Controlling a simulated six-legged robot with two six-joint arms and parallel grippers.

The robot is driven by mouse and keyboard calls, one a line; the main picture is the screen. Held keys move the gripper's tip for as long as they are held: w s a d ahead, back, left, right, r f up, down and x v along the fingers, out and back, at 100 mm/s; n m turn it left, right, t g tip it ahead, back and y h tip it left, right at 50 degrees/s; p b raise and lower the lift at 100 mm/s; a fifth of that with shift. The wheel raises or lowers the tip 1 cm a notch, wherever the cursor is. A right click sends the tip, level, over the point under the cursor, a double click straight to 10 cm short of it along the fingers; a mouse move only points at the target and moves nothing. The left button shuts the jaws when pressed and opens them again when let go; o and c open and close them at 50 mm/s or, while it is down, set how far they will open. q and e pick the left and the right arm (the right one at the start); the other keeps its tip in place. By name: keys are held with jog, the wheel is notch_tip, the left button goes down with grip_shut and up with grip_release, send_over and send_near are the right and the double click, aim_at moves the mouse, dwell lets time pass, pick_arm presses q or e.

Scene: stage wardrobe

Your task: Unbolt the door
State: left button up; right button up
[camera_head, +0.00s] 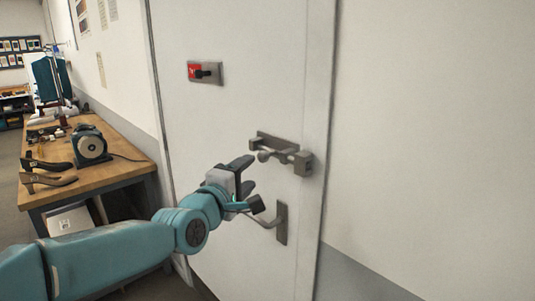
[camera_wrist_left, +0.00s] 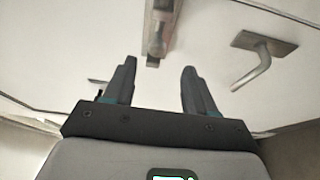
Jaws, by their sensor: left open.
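The white door (camera_head: 225,120) fills the middle of the head view. A grey metal bolt (camera_head: 274,150) with a knob is mounted near its right edge and reaches a block on the frame. In the left wrist view the bolt (camera_wrist_left: 160,25) is at the top, beyond the gap between the fingers. My left gripper (camera_head: 246,173) is open and empty, a little left of and below the bolt, apart from it. Its fingers also show in the left wrist view (camera_wrist_left: 158,85). My right gripper is in neither view.
A lever handle (camera_head: 280,222) sits below the bolt, close to my left gripper; it also shows in the wrist view (camera_wrist_left: 262,58). A red-marked latch (camera_head: 204,72) is higher on the door. A wooden workbench (camera_head: 110,172) with shoes and a machine stands left.

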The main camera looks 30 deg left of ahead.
aim_at(259, 157)
pick_arm(q)
jog(key=w, duration=0.1)
jog(key=w+a+p, duration=0.1)
jog(key=w, duration=0.1)
jog(key=w+r+p, duration=0.1)
jog(key=shift+w+a, duration=0.2)
jog(key=shift+w, duration=0.05)
jog(key=w, duration=0.1)
jog(key=w+p, duration=0.1)
jog(key=w, duration=0.3)
jog(key=shift+d+f, duration=0.3)
jog(key=shift+f, duration=0.1)
jog(key=shift+s+a+r+p, duration=0.15)
jog(key=shift+a+p, duration=0.15)
jog(key=shift+a, duration=0.05)
jog(key=shift+w+d, duration=0.25)
jog(key=shift+w, duration=0.1)
jog(key=shift+w+f, duration=0.2)
jog(key=shift+c, duration=0.7)
jog(key=shift+s+a, duration=0.1)
jog(key=shift+s, duration=0.1)
grip_shut()
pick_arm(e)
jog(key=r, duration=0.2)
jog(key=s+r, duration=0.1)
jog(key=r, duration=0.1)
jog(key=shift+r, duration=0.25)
